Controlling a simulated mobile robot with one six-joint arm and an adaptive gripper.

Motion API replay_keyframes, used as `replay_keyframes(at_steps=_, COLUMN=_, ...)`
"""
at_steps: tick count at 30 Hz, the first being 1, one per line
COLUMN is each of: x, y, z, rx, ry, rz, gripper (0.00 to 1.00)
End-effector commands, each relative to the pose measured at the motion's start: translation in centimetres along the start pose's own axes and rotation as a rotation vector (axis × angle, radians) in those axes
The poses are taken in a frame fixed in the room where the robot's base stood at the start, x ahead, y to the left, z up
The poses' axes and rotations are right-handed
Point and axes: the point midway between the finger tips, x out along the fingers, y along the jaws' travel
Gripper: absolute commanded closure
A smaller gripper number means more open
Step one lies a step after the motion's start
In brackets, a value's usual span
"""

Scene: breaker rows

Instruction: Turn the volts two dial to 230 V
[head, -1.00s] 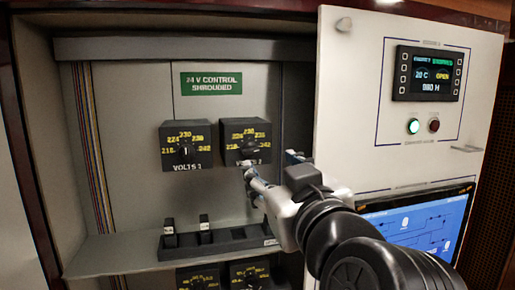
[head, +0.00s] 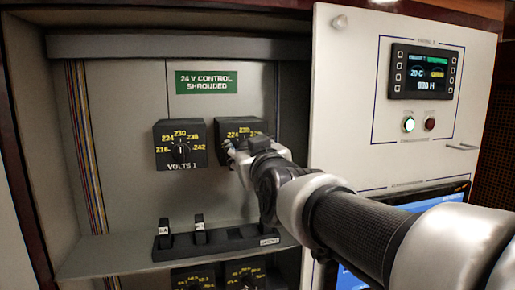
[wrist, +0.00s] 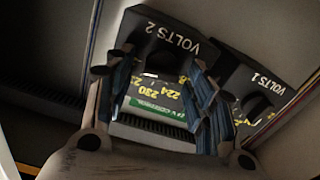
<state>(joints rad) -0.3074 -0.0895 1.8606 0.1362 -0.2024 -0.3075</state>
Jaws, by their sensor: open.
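The volts two dial is a black box (head: 240,125) with yellow numbers, right of the volts one dial (head: 180,145). My gripper (head: 232,152) is in front of its lower part and hides its knob and lower label in the head view. In the wrist view the VOLTS 2 box (wrist: 165,35) appears upside down, with yellow numbers 224 and 230 showing. My gripper (wrist: 160,85) is open there, its fingers to either side of the dial face. The knob is dark and its pointer setting cannot be read. I cannot tell whether the fingers touch it.
The volts one box also shows close to the right finger in the wrist view (wrist: 250,80). A shelf with a black breaker row (head: 215,240) lies below. More dials (head: 245,275) sit under it. A white panel with a screen (head: 425,72) stands at the right.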

Motion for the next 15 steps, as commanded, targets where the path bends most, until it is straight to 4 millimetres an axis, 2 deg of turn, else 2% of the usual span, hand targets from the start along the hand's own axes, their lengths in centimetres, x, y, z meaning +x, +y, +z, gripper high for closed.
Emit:
replay_keyframes(at_steps=5, x=-0.01, y=0.00, z=0.02, rx=0.000, ry=0.000, rz=0.000, gripper=0.50)
replay_keyframes(at_steps=15, x=-0.03, y=-0.01, z=0.03, rx=0.000, ry=0.000, rz=0.000, gripper=0.72)
